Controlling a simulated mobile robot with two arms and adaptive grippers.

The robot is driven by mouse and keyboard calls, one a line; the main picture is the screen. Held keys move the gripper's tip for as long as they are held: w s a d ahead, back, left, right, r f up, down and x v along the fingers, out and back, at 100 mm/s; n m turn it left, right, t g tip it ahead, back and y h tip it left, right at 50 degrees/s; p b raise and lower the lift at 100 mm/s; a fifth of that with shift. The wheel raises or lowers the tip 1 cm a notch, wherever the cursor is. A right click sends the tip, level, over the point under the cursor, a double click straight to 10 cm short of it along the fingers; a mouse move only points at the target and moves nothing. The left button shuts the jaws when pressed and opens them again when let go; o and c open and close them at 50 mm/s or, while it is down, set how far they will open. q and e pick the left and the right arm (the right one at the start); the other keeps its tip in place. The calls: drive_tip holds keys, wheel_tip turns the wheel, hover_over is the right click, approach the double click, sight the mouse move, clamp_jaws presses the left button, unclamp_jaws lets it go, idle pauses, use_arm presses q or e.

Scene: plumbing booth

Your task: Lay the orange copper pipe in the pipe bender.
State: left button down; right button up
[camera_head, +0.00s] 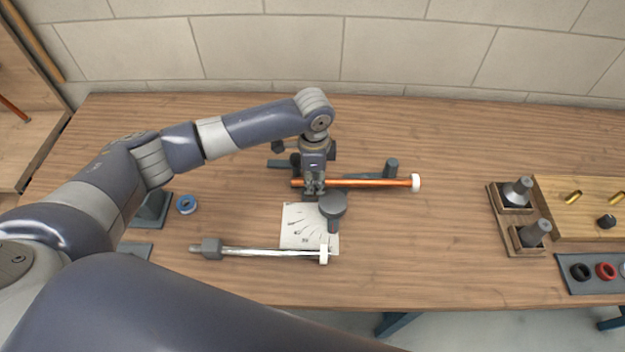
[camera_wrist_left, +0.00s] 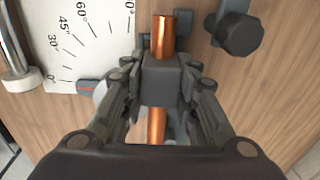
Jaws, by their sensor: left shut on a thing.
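The orange copper pipe (camera_head: 375,182) lies roughly level across the middle of the bench, with a white cap at its right end. My left gripper (camera_head: 314,190) comes down over its left part and is shut on it. The pipe bender's dark round knob (camera_head: 333,205) and angle sheet (camera_head: 298,228) are just in front of the pipe; the scale (camera_wrist_left: 84,34) also shows in the wrist view. Whether the pipe touches the bender is unclear. My right gripper is out of view.
A shiny metal rod (camera_head: 270,252) with a grey end lies in front. A dark post (camera_head: 391,168) stands behind the pipe. A blue tape ring (camera_head: 187,204) lies left. Wooden holders (camera_head: 495,215) with grey fittings stand right. The bench between pipe and holders is clear.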

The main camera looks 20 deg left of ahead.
use_arm(q)
drive_tip(key=f, duration=0.1)
drive_tip(key=s+f, duration=0.1)
drive_tip(key=shift+s+f, duration=0.25)
drive_tip(key=shift+f, duration=0.1)
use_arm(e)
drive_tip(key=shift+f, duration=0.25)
use_arm(q)
drive_tip(key=c, duration=1.2)
unclamp_jaws()
drive_tip(key=shift+w+d+f+g, duration=0.1)
drive_tip(key=shift+w+f+g, duration=0.1)
drive_tip(key=shift+w, duration=0.2)
drive_tip(key=shift+w+d+f+g, duration=0.1)
drive_tip(key=shift+w+f, duration=0.05)
drive_tip(key=shift+w, duration=0.4)
drive_tip(key=shift+a+r, duration=0.1)
drive_tip(key=shift+r, duration=0.05)
drive_tip(key=shift+s+r, duration=0.15)
drive_tip(key=shift+s, duration=0.05)
drive_tip(key=o, duration=1.1)
drive_tip(key=shift+a, duration=0.1)
drive_tip(key=shift+c, duration=0.2)
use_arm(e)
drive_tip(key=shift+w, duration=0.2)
